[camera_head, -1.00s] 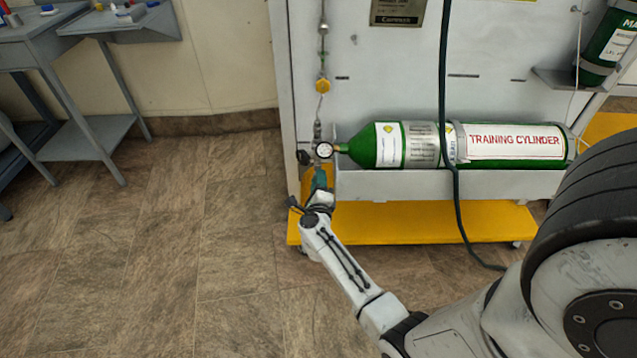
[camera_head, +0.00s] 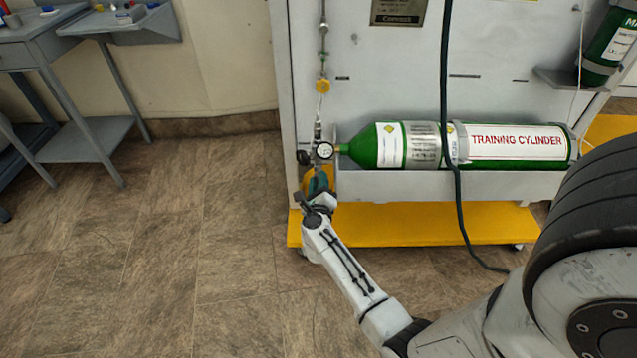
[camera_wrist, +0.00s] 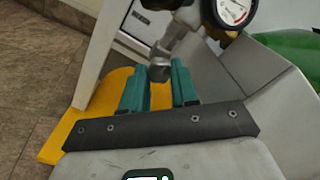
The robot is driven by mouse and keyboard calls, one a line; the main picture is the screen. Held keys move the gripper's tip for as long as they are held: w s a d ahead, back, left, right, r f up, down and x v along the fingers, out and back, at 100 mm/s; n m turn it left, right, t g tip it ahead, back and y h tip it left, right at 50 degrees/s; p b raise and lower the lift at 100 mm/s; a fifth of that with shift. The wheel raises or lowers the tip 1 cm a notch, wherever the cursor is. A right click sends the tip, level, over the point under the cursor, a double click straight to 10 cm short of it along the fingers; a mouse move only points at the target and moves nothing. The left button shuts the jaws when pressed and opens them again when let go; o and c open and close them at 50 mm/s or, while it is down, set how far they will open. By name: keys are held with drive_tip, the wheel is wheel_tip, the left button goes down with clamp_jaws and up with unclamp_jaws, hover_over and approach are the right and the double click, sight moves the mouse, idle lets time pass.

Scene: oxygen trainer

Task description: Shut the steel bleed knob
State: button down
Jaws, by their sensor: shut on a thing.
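The steel bleed knob (camera_wrist: 160,72) shows in the wrist view as a small grey metal cylinder below the fitting and the round gauge (camera_wrist: 233,11). My gripper (camera_wrist: 158,80) has its two teal fingers on either side of the knob and is shut on it. In the head view my gripper (camera_head: 319,182) reaches up under the gauge (camera_head: 324,150) at the cylinder's valve end. The knob itself cannot be made out there.
The green training cylinder (camera_head: 407,145) lies on the grey trainer's shelf (camera_head: 440,184), right of my gripper. A yellow base (camera_head: 430,224) juts out below. A dark hose (camera_head: 449,110) hangs in front. Open floor (camera_head: 160,260) lies to the left.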

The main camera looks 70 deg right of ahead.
drive_tip(key=shift+f, duration=0.15)
drive_tip(key=c, duration=0.9)
unclamp_jaws()
drive_tip(key=shift+o, duration=0.2)
drive_tip(key=shift+a, duration=0.1)
drive_tip(key=p+v, duration=0.2)
drive_tip(key=v, duration=0.8)
drive_tip(key=shift+s+a+p, duration=0.15)
drive_tip(key=shift+a+p, duration=0.15)
drive_tip(key=shift+p, duration=0.05)
